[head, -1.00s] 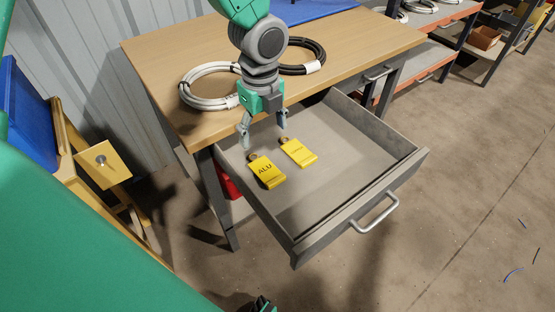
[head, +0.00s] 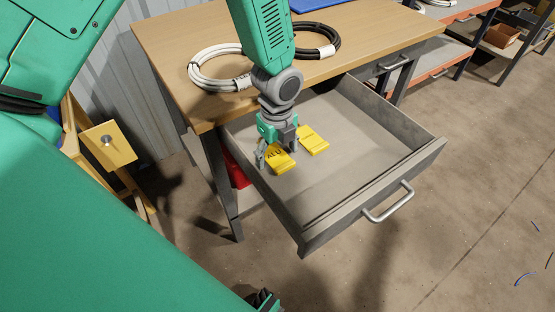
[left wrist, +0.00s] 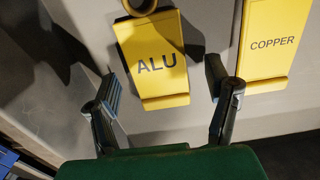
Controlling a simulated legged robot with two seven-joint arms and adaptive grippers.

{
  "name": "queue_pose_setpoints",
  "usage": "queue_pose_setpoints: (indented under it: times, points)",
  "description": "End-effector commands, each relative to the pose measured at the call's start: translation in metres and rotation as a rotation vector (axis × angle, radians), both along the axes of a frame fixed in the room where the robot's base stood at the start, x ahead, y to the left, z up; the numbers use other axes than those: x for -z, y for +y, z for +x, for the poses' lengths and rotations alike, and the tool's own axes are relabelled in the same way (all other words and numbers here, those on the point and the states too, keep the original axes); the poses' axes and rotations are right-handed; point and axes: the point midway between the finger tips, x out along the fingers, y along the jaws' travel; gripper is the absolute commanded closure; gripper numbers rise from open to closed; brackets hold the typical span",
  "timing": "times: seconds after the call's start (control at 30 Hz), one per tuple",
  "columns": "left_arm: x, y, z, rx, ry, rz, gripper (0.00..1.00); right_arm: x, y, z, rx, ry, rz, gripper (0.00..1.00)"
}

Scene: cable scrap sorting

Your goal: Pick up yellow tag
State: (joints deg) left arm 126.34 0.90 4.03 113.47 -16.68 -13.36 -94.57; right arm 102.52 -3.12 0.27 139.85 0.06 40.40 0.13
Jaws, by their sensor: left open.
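Two yellow tags lie in the open drawer. The yellow tag marked ALU (head: 281,161) is partly hidden by my left gripper in the head view; in the left wrist view this ALU tag (left wrist: 153,75) lies ahead, roughly between the two fingers. The second yellow tag (head: 314,142) lies to its right, and the left wrist view shows it marked COPPER (left wrist: 266,62). My left gripper (head: 278,156) is open and empty, down at the drawer over the ALU tag. Its fingers also show in the left wrist view (left wrist: 165,98). My right gripper is not clearly seen.
The grey drawer (head: 372,187) is pulled out from the wooden table (head: 180,70), its walls close around the gripper. A white cable coil (head: 203,82) and a black one (head: 333,32) lie on the table. A red object (head: 237,174) shows beside the drawer.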

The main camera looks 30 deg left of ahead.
Motion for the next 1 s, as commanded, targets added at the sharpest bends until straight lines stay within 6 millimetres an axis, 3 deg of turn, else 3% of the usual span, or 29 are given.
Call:
queue_pose_setpoints:
  times: [0.23,0.27,0.37,0.77,1.0]
  points:
    - [0.004,0.000,0.000,0.001,-0.001,0.001,0.28,0.001,0.000,0.000,0.000,0.000,0.000,0.29]
    - [0.004,0.000,0.000,0.001,-0.001,0.001,0.35,0.001,0.000,0.000,0.000,0.000,0.000,0.29]
    - [0.004,0.000,0.000,0.001,-0.001,0.001,0.70,0.001,0.000,0.000,0.000,0.000,0.000,0.29]
    - [0.001,0.000,0.000,0.000,-0.002,-0.001,0.70,0.000,0.000,0.000,0.000,0.000,0.000,0.29]
    - [-0.025,0.000,0.001,0.001,-0.004,-0.001,0.70,-0.008,0.000,0.000,0.000,0.000,0.000,0.29]
